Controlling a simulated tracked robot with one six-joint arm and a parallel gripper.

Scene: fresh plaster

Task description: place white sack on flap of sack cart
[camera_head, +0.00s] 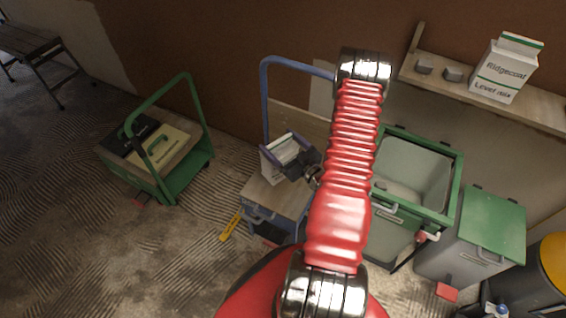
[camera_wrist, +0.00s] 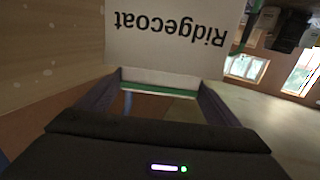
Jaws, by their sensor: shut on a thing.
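The white sack (camera_head: 272,167), with a green stripe and the word Ridgecoat in the wrist view (camera_wrist: 165,45), is between the fingers of my gripper (camera_head: 287,148). The fingers also show in the wrist view (camera_wrist: 160,100), shut on the sack's top end. The blue-handled cart (camera_head: 264,100) stands at the centre with a pale wooden flap (camera_head: 290,197). The sack is upright over the back left part of this flap. I cannot tell whether its base touches the wood. My gripper hides part of the sack, and my red arm hides the cart's right side.
A green cart (camera_head: 190,180) at left carries a dark sack and a tan sack. An open grey-green bin (camera_head: 455,190) and a lidded bin (camera_head: 490,222) stand right. Another white sack (camera_head: 505,70) is on the wall shelf (camera_head: 540,108). A yellow tool (camera_head: 230,226) lies on the floor.

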